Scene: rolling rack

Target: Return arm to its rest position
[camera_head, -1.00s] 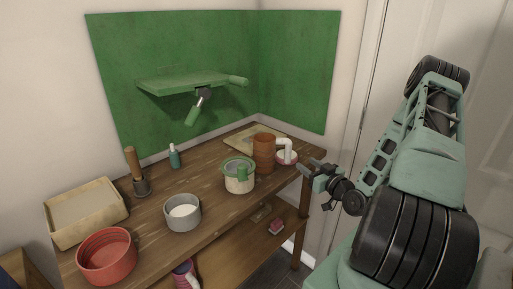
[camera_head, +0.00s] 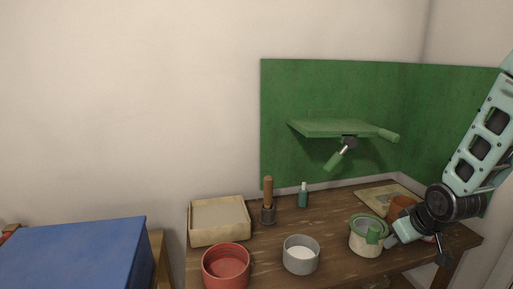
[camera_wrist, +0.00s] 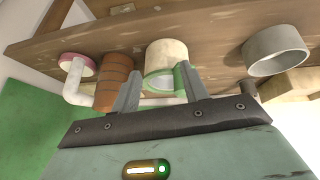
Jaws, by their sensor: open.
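My arm reaches down from the right edge of the head view. My gripper (camera_head: 416,252) is at the right end of the wooden bench (camera_head: 330,225), in front of and right of a cream can with a green rim (camera_head: 366,240). In the wrist view, my gripper's two fingers (camera_wrist: 160,78) stand apart with nothing held between them. The can (camera_wrist: 166,55) shows beyond the fingers; contact cannot be told. A brown ribbed cup (camera_wrist: 116,82) and a white bent pipe (camera_wrist: 76,82) are beside it. My arm partly hides the cup (camera_head: 400,206) in the head view.
A red pot (camera_head: 226,268), grey pot (camera_head: 301,255), cream tray (camera_head: 218,236), wooden-handled brush (camera_head: 268,195) and teal bottle (camera_head: 303,196) stand on the bench. A green shelf (camera_head: 343,128) juts from a green panel above. A blue box (camera_head: 75,255) is at left. Air above the bench's left is clear.

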